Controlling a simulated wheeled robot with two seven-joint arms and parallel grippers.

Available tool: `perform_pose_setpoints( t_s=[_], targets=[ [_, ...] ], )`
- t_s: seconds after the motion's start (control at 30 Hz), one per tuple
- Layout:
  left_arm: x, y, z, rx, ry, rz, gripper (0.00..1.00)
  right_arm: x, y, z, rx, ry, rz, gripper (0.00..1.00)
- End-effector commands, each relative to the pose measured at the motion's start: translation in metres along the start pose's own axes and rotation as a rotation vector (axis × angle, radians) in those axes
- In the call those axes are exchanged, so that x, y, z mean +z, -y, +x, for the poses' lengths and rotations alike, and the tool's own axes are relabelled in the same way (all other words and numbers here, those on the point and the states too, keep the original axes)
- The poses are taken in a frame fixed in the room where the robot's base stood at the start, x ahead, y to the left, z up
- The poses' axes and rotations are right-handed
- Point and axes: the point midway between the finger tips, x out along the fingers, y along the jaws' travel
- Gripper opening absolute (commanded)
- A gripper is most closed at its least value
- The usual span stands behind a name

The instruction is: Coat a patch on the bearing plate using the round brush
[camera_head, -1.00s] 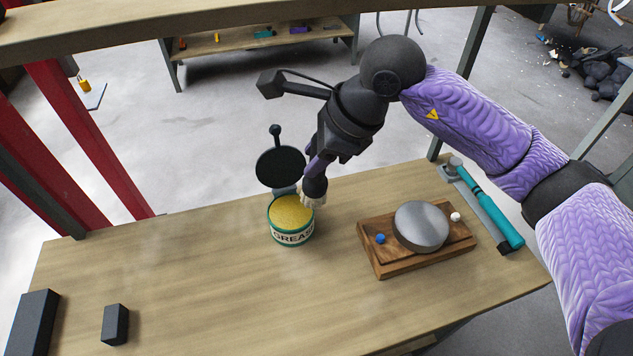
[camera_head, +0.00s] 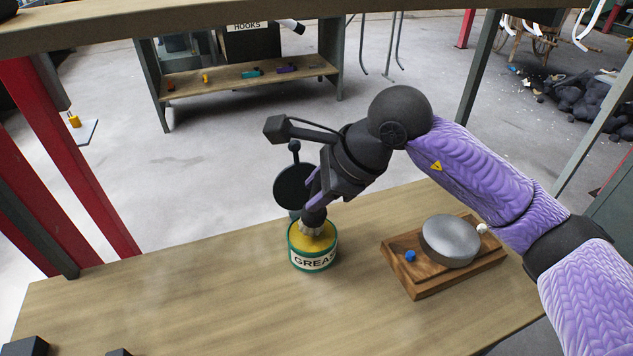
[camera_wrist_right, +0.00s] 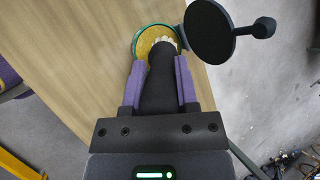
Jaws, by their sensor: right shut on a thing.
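My right gripper (camera_head: 318,190) is shut on the round brush (camera_head: 314,216), which has a thick black handle and pale bristles. In the right wrist view the purple fingers of this gripper (camera_wrist_right: 160,85) flank the brush handle (camera_wrist_right: 161,95). The brush points down into the open green grease tin (camera_head: 314,260), its bristles at the yellow grease; how deep they sit is hidden. The bearing plate (camera_head: 450,240), a grey metal disc, lies on a wooden board (camera_head: 432,285) right of the tin.
The tin's black round lid (camera_head: 293,186) stands open behind it. A blue knob (camera_head: 410,256) and a white knob (camera_head: 482,229) sit on the board. The table left of the tin is clear.

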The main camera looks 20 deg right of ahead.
Motion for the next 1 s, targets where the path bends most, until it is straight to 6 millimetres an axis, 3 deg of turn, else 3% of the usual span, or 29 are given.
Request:
perform_pose_setpoints(
  t_s=[1.0],
  targets=[
    [-0.0043, -0.0015, 0.0038, 0.003, -0.006, 0.005, 0.59, -0.0019, -0.0014, 0.0034, 0.000, 0.000, 0.000, 0.00]
  ],
)
